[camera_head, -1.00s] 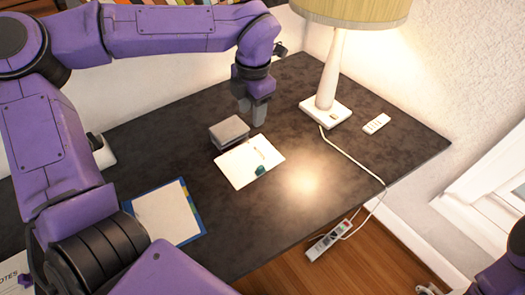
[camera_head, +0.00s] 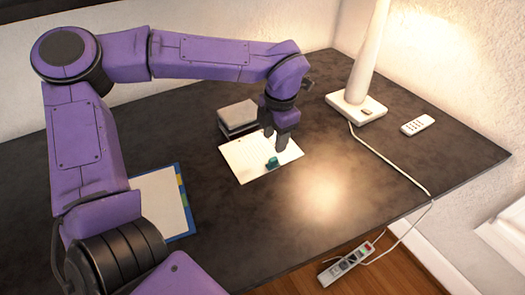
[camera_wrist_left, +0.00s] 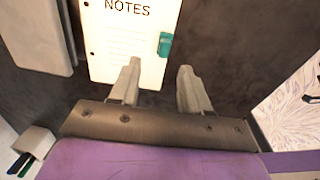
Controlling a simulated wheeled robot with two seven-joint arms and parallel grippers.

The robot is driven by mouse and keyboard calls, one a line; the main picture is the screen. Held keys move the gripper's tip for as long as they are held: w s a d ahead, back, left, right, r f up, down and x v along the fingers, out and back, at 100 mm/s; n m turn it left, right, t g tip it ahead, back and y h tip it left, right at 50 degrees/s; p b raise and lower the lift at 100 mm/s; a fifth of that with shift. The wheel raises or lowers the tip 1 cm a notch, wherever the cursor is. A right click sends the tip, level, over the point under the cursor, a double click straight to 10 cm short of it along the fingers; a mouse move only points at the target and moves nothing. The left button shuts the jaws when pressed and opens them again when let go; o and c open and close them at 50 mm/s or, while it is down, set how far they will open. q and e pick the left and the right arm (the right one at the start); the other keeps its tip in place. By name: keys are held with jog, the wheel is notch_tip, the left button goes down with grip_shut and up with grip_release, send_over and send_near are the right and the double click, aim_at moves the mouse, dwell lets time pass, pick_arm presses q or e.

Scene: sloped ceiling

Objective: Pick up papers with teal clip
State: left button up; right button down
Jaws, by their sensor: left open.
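The papers (camera_head: 245,160) lie flat on the dark desk, a white stack with the teal clip (camera_head: 272,162) on its near edge. In the left wrist view the papers (camera_wrist_left: 120,55) read "NOTES" and the teal clip (camera_wrist_left: 165,45) sits on their right edge. My left gripper (camera_head: 277,143) points down over the right part of the papers, close to the clip. In the wrist view its two fingers (camera_wrist_left: 159,68) are spread with nothing between them, and the clip shows just beyond the gap. Whether the fingertips touch the papers is unclear. My right gripper is out of view.
A grey box-like stack (camera_head: 238,110) stands directly behind the papers. A lamp base (camera_head: 356,107) with a cord and a white remote (camera_head: 418,124) are at the right. A blue-edged folder (camera_head: 182,190) lies left. The desk right of the papers is clear.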

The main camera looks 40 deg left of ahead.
aim_at(274, 159)
pick_arm(q)
notch_tip(274, 159, down, 8)
jog(key=shift+r, duration=0.2)
grip_shut()
